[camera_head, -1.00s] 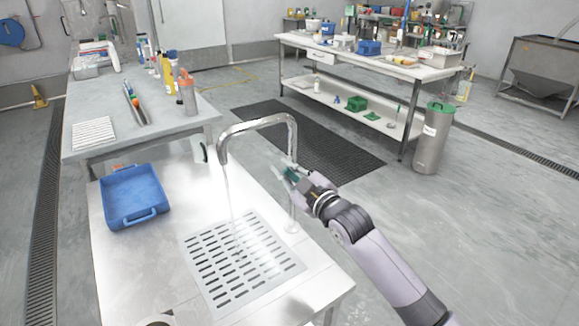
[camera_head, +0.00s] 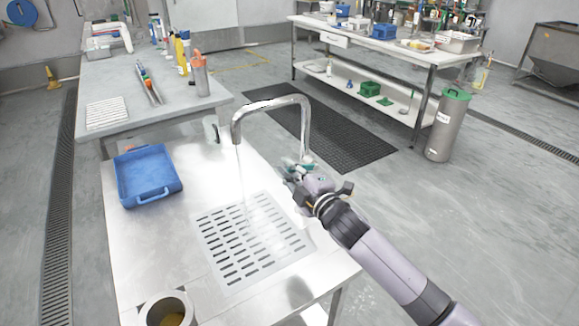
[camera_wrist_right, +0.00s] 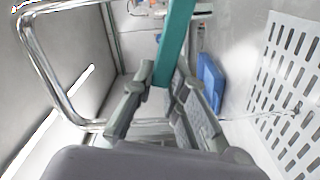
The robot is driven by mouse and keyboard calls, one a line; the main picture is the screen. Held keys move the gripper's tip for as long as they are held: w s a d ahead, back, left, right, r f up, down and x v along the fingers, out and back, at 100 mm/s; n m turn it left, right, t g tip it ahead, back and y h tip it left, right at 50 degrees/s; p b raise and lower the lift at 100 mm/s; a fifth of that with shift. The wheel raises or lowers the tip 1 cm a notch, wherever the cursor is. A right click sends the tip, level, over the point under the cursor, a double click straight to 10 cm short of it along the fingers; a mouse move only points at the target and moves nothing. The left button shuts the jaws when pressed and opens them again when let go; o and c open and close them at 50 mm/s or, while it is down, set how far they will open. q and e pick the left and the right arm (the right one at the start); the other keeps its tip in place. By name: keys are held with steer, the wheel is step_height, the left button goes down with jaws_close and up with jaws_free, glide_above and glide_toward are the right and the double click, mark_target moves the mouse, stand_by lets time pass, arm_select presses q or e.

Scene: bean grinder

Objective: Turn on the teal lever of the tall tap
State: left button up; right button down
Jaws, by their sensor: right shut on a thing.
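The tall chrome tap (camera_head: 272,103) stands at the right edge of the steel counter, its spout arching left. A thin stream of water (camera_head: 242,185) falls from the spout onto the slotted drain plate (camera_head: 252,240). My right gripper (camera_head: 297,170) is at the tap's upright, partly hiding it and the teal lever. In the right wrist view the teal lever (camera_wrist_right: 176,40) runs between the fingers of my right gripper (camera_wrist_right: 165,80), which is shut on it. The chrome tap pipe (camera_wrist_right: 45,65) shows at left there. My left gripper is not in view.
A blue tray (camera_head: 147,176) sits on the counter's left part. A metal cup (camera_head: 168,308) with brownish contents is at the front edge. A second table (camera_head: 115,125) with bottles stands behind. A grey canister (camera_head: 446,125) with green lid stands on the floor at right.

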stand_by(0.3)
steer(key=c, duration=1.6)
jaws_free()
steer(key=shift+o, duration=0.2)
steer(key=v, duration=1.2)
